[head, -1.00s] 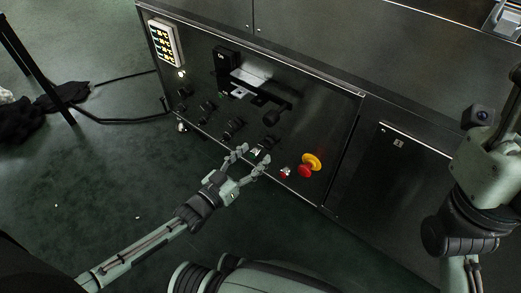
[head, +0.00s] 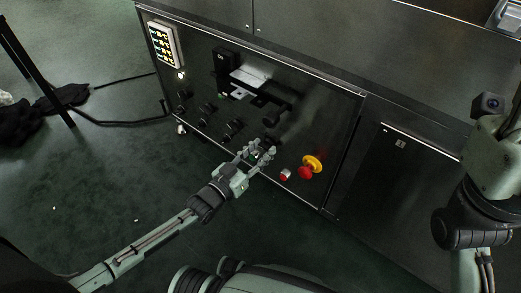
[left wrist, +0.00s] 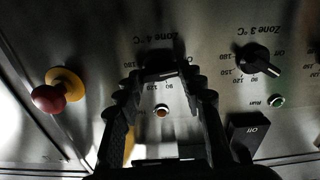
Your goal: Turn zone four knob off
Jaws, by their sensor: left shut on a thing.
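The zone four knob (left wrist: 160,66) is a dark round knob under the upside-down "Zone 4 °C" label in the left wrist view. Its dial marks show partly between my fingers; its pointer and exact setting are hard to make out. My left gripper (left wrist: 162,84) is shut on this knob, with a finger on each side. In the head view my left gripper (head: 259,152) is at the lower part of the control panel and largely hides the knob. My right arm is at the right edge; its fingers are out of frame.
The zone three knob (left wrist: 259,61) is right of zone four in the wrist view. A red emergency button with yellow collar (head: 308,168) and a small red button (head: 285,175) sit right of my left gripper. An amber lamp (left wrist: 162,111) lies between my fingers. A lit display (head: 162,44) is upper left.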

